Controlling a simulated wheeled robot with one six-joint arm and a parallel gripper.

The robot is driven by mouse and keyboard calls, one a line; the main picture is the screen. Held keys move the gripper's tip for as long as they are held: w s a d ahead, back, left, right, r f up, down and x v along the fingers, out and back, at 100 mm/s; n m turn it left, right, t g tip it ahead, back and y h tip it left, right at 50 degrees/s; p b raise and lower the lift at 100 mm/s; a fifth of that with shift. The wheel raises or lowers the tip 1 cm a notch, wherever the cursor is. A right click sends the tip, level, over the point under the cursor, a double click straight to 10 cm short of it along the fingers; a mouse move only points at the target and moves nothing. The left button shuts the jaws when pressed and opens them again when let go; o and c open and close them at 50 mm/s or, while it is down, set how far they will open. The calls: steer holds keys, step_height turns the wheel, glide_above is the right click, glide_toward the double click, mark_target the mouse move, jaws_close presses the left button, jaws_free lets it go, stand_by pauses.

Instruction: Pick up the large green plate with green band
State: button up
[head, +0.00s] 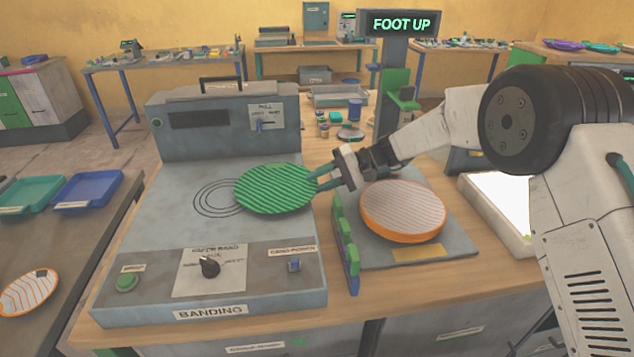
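The large green plate (273,189) has diagonal green stripes and a green rim. It is at the right side of the grey banding machine (150,215), covering part of the rings marked on its top. My gripper (319,180) reaches in from the right, with its teal fingers at the plate's right rim. It appears shut on that rim, though the fingertips are partly hidden. The plate looks slightly raised, but the gap beneath it is hard to judge.
An orange-rimmed striped plate (403,210) lies on a grey pad right of the machine. Coloured upright tabs (346,245) stand between them. A sign post (399,70) reads "FOOT UP". A blue tray (88,191) and another orange-rimmed plate (29,292) are at left.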

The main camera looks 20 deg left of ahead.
steer(key=shift+c, duration=0.2)
jaws_close()
step_height(320, 180, up, 2)
steer(key=shift+r, duration=0.25)
steer(key=v, duration=1.5)
steer(key=shift+f, duration=0.4)
steer(key=shift+d, duration=0.15)
